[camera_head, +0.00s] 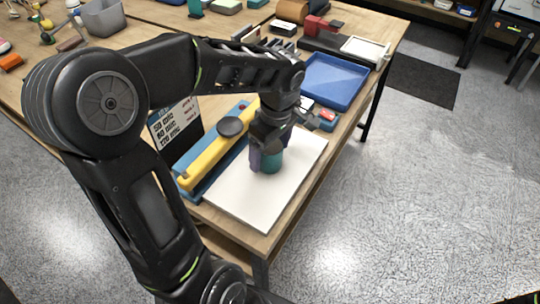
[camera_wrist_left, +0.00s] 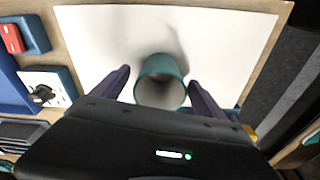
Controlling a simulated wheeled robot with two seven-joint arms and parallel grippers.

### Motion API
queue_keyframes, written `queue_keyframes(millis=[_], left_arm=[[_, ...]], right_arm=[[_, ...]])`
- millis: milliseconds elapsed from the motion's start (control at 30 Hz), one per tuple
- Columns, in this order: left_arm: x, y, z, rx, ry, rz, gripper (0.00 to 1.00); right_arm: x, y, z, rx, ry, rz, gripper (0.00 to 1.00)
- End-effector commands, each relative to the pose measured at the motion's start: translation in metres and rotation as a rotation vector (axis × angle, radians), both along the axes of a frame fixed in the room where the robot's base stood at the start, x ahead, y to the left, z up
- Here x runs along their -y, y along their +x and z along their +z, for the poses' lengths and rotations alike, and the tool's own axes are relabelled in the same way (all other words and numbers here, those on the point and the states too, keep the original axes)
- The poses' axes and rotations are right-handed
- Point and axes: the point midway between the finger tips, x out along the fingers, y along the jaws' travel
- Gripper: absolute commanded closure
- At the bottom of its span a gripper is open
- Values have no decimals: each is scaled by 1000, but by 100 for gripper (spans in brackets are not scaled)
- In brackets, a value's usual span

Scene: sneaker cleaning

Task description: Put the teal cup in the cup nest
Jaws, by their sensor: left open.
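The teal cup (camera_head: 272,163) stands on the white board (camera_head: 240,206), partly hidden behind my left gripper in the head view. In the left wrist view the cup (camera_wrist_left: 161,80) shows its open mouth toward the camera. My left gripper (camera_head: 264,164) is low over the board, its dark purple fingers apart. In the left wrist view the fingers of the gripper (camera_wrist_left: 158,76) are on either side of the cup, with a gap visible on the left side. I cannot make out the cup nest for certain. My right gripper is out of view.
A long yellow tool on a blue base (camera_head: 196,172) lies left of the board, beside a printed sign (camera_head: 178,128). A blue tray (camera_head: 337,80) and a small red item (camera_head: 327,116) lie beyond it. The table's right edge is close to the board.

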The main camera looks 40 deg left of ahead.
Motion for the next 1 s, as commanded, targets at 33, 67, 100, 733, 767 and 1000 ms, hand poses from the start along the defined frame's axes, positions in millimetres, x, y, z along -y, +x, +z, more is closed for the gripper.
queue_keyframes(millis=[33, 67, 100, 733, 767, 1000], left_arm=[[0, 0, 0, 0, 0, 0, 17], [0, 0, 0, 0, 0, 0, 17], [0, 0, 0, 0, 0, 0, 17], [0, 0, 0, 0, 0, 0, 59], [0, 0, 0, 0, 0, 0, 61], [0, 0, 0, 0, 0, 0, 81]], right_arm=[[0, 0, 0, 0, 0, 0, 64], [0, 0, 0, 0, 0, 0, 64], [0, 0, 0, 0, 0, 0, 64], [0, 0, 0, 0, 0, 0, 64], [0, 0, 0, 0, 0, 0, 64], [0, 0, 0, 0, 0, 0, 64]])
